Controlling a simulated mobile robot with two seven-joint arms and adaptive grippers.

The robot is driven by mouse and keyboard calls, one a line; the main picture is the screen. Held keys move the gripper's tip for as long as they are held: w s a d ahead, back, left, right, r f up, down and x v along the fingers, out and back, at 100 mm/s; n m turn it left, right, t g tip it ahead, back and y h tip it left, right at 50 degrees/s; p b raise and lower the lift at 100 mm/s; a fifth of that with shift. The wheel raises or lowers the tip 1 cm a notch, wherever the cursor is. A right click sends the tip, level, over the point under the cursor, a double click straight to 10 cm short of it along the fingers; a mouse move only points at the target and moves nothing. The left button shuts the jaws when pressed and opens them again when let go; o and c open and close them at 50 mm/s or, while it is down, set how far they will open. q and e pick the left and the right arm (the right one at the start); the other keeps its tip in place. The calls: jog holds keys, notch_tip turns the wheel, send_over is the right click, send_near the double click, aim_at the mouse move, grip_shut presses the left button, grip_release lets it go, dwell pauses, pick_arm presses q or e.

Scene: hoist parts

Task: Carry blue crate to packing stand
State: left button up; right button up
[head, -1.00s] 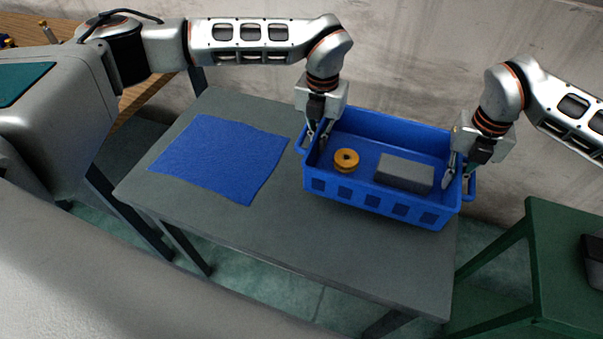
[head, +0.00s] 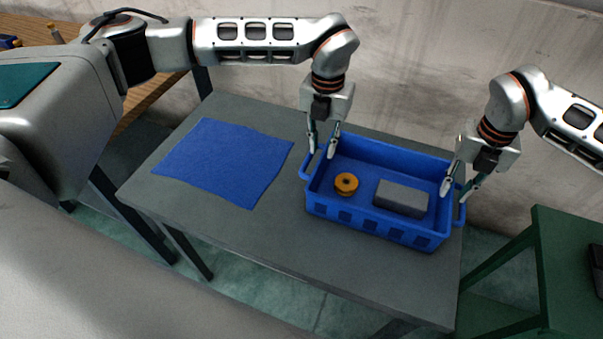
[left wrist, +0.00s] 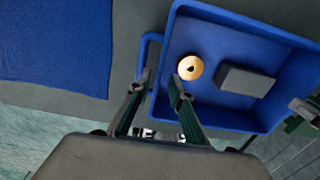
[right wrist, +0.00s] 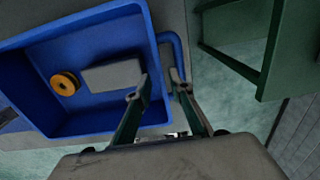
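The blue crate (head: 375,226) sits on the grey table, at its right end. It holds an orange ring-shaped part (head: 346,184) and a grey block (head: 401,197), which also show in both wrist views. My left gripper (head: 322,152) is open at the crate's left handle (left wrist: 146,50), its fingers spread over the handle and end wall. My right gripper (head: 456,190) is open at the right handle (right wrist: 177,50), one finger inside the wall and one outside. I cannot tell whether any finger touches the crate. No view marks which surface is the packing stand.
The grey table (head: 270,240) also carries a flat blue mat (head: 222,162) left of the crate. A green stand (head: 565,255) is at the right, past a floor gap, with a dark object (head: 597,258) at the picture's edge. A wooden bench (head: 40,33) is behind at left.

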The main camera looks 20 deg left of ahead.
jog(key=shift+r, duration=0.1)
pick_arm(q)
notch_tip(320, 180, up, 10)
jog(key=shift+r, duration=0.2)
pick_arm(e)
notch_tip(320, 180, up, 12)
dwell(0.4)
jog(key=shift+s, duration=0.1)
dwell(0.3)
